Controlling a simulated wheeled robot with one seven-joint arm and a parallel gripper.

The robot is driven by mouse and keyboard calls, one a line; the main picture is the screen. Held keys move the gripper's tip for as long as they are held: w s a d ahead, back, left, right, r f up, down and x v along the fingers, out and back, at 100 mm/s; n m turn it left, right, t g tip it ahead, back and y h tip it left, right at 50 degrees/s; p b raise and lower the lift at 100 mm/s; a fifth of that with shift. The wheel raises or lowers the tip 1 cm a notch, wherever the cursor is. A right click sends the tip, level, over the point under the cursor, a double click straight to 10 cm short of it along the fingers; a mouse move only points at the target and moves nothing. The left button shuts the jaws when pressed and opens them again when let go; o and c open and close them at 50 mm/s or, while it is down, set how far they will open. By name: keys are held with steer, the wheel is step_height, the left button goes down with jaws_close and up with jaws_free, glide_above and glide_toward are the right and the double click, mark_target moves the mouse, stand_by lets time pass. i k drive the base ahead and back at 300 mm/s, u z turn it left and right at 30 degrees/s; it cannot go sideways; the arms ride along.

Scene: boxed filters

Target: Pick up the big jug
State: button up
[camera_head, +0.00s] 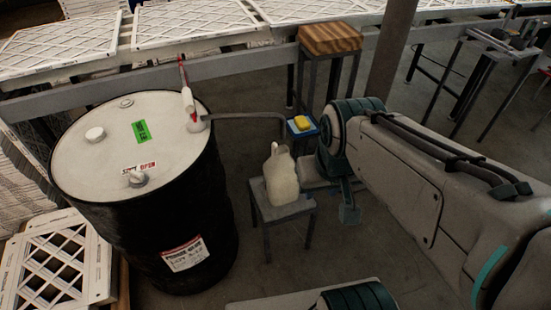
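The big jug (281,176) is a cream, translucent jug with a handle at its top. It stands upright on a small grey stool (284,210), to the right of a large black drum. My arm reaches in from the right. My gripper (346,200) appears as teal and grey parts just right of the jug. A gap of floor shows between the lower teal part and the jug. The rest of the gripper is partly hidden by my arm, and its finger opening cannot be made out.
The black drum (190,215) with a white lid stands close at the jug's left. A yellow item (302,124) lies on a small blue tray (296,133) behind the jug. A wood-topped stool (330,38) and a rack of white filters (200,25) stand farther back.

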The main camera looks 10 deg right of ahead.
mark_target(281, 185)
steer(key=z, duration=1.8)
steer(key=i, duration=1.5)
steer(key=u, duration=2.85)
steer(key=i, duration=0.5)
steer(key=u, duration=0.05)
